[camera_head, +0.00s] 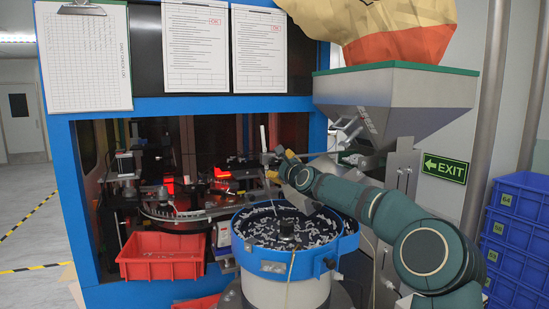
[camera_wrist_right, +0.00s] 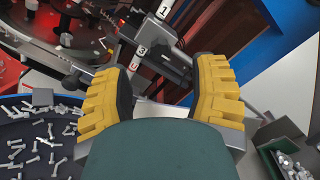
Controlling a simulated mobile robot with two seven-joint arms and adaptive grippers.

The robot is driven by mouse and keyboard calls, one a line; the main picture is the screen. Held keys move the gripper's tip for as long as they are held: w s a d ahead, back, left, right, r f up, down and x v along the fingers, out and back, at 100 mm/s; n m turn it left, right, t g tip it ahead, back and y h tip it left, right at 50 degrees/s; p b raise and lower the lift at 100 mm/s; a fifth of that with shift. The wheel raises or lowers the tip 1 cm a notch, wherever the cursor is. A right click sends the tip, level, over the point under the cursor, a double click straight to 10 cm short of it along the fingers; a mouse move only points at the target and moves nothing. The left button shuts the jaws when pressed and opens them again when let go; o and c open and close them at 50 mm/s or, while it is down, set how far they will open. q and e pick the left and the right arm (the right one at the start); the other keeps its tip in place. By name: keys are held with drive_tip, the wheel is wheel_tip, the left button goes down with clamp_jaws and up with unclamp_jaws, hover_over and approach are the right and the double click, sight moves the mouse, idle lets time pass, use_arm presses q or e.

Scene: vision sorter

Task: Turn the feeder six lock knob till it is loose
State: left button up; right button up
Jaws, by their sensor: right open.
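My right gripper (camera_head: 290,168) reaches in from the right above the far rim of the blue bowl feeder (camera_head: 302,264). In the right wrist view its yellow-padded fingers (camera_wrist_right: 162,85) are spread wide with nothing held between them. A dark grey bracket (camera_wrist_right: 172,62) with white tags marked 1 (camera_wrist_right: 164,10) and 3 (camera_wrist_right: 141,51) lies beyond and between the fingertips, apart from the pads as far as I can tell. I cannot make out a tag marked six or identify the lock knob. My left gripper is not in view.
Small metal screws (camera_wrist_right: 35,140) fill the bowl. The blue machine frame (camera_head: 75,215) surrounds a dial with red lights. A grey hopper (camera_head: 395,95) stands above right. A red bin (camera_head: 160,258) is at left; blue crates (camera_head: 515,240) stack at right.

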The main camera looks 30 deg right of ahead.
sight(274, 161)
drive_tip(key=shift+w+d+p, duration=0.15)
drive_tip(key=shift+w+p, duration=0.7)
drive_tip(key=shift+w, duration=1.75)
clamp_jaws()
